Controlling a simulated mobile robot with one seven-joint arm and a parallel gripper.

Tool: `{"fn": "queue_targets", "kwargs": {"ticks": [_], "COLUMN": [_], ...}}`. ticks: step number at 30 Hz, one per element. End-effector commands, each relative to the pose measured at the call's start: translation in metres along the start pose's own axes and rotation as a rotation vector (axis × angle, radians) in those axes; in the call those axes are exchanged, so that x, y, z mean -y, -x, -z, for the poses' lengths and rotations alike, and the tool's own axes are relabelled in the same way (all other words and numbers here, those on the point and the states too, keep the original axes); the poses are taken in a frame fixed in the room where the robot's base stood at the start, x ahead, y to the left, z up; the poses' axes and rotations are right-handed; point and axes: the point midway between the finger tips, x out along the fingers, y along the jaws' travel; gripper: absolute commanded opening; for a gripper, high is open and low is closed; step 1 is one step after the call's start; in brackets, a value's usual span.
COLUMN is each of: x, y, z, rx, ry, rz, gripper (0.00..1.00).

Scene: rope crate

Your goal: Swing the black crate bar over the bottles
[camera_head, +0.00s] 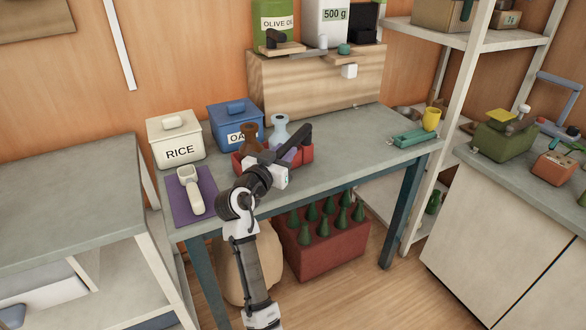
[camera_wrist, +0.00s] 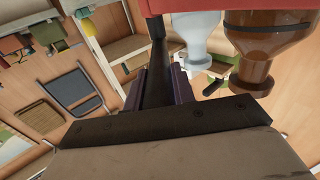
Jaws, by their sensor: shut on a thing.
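The small red crate (camera_head: 307,154) stands on the grey worktable and holds a brown bottle (camera_head: 249,139) and a pale blue bottle (camera_head: 279,131). The black crate bar (camera_head: 303,134) is at the crate's right side, slanting up and away. My gripper (camera_head: 290,154) is shut on the bar; in the wrist view the bar (camera_wrist: 157,50) runs between the two purple fingers (camera_wrist: 162,86). The wrist view also shows the crate (camera_wrist: 185,6), the brown bottle (camera_wrist: 262,48) and the pale bottle (camera_wrist: 195,38). My arm hides part of the crate's front.
A RICE box (camera_head: 178,143) and a blue box (camera_head: 236,119) stand left of and behind the crate. A white scoop (camera_head: 191,188) lies on a purple mat. A green tray (camera_head: 411,138) and a yellow cup (camera_head: 431,118) are at the right. The tabletop between crate and tray is clear.

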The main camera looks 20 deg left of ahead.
Motion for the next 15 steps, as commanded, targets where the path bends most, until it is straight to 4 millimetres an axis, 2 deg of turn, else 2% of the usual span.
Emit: {"fn": "queue_targets", "kwargs": {"ticks": [1, 6, 15], "x": [0.009, 0.023, 0.037], "y": [0.000, -0.001, -0.005], "z": [-0.007, -0.005, -0.002], "rx": [-0.002, 0.000, 0.002], "ry": [-0.003, -0.001, 0.001], "rz": [-0.027, -0.137, -0.248], "gripper": [0.00, 0.00, 0.00]}}
